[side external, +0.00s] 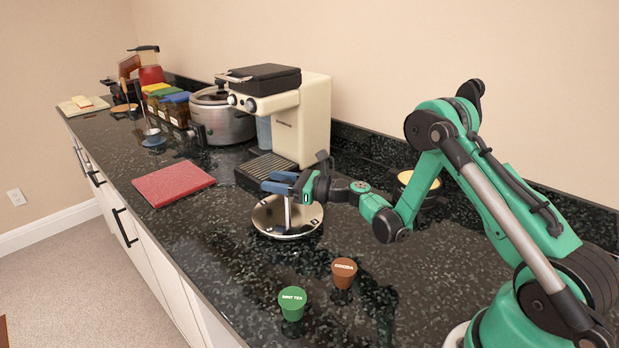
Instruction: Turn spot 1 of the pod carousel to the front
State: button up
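The pod carousel (270,222) is a round, shiny silver plate with dark marks near its rim and a thin upright post in the middle. It sits on the dark counter in front of the coffee machine. No spot number can be read at this size. My gripper (279,182) is over the carousel at the top of the post, with its two blue fingers pointing left. A small gap seems to show between the fingers, but whether they grip the post is unclear. A green mint tea pod (292,303) and a brown cocoa pod (344,272) stand on the counter nearer the camera.
The cream coffee machine (314,120) with its drip tray stands close behind the carousel. A red board (173,183) lies to the left. A dark cup (417,188) stands behind my arm. A silver cooker (222,117) is farther back. The counter between carousel and pods is clear.

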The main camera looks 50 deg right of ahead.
jog(key=shift+o, duration=1.3)
jog(key=shift+r, duration=0.1)
notch_tip(320, 180, up, 20)
